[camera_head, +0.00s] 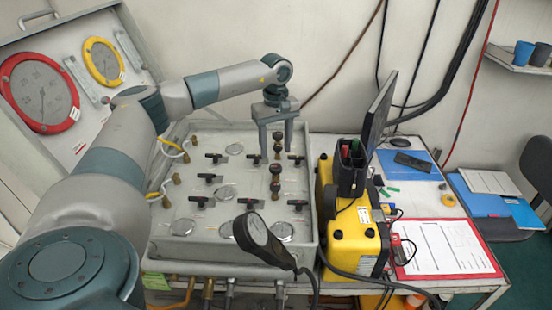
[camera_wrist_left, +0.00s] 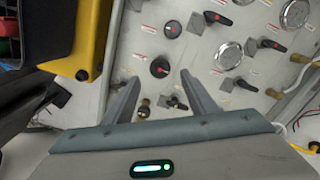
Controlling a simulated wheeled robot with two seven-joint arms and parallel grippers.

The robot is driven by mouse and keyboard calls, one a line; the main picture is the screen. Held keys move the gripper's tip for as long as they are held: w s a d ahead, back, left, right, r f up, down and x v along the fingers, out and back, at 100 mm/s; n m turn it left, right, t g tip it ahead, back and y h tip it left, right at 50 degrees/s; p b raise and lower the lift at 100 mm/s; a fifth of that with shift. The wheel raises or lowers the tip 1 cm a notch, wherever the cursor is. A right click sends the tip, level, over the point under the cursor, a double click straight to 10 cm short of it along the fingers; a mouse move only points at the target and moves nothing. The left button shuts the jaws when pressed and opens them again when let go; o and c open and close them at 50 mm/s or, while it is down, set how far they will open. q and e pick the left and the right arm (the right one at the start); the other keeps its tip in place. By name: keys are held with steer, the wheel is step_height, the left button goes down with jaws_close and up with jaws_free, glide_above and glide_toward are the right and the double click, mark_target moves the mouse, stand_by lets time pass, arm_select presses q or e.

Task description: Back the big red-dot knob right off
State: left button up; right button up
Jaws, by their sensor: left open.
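Two round black knobs with red dots stand on the grey panel (camera_head: 225,220). The farther knob (camera_head: 277,137) shows in the left wrist view (camera_wrist_left: 159,67) just ahead of and between my fingertips; it looks the larger there, though it may just be closer. The nearer knob (camera_head: 275,169) also shows in the left wrist view (camera_wrist_left: 172,29), beyond the first. My left gripper (camera_head: 275,154) is open and points down, with its fingers on either side of the farther knob. It also shows in the left wrist view (camera_wrist_left: 160,77). I cannot tell whether the fingers touch the knob. My right gripper is out of view.
Several black lever handles (camera_head: 209,178) and round gauges (camera_head: 224,193) surround the knobs. A yellow case (camera_head: 355,245) stands close on the right. A black paddle-shaped object (camera_head: 262,238) rises at the panel's front edge. The open lid with a red-rimmed gauge (camera_head: 73,115) is at the left.

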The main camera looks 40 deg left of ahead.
mark_target(276, 167)
arm_select(q)
step_height(276, 167, down, 5)
steer(key=shift+p, duration=1.05)
steer(key=shift+f, duration=0.8)
steer(key=c, duration=1.1)
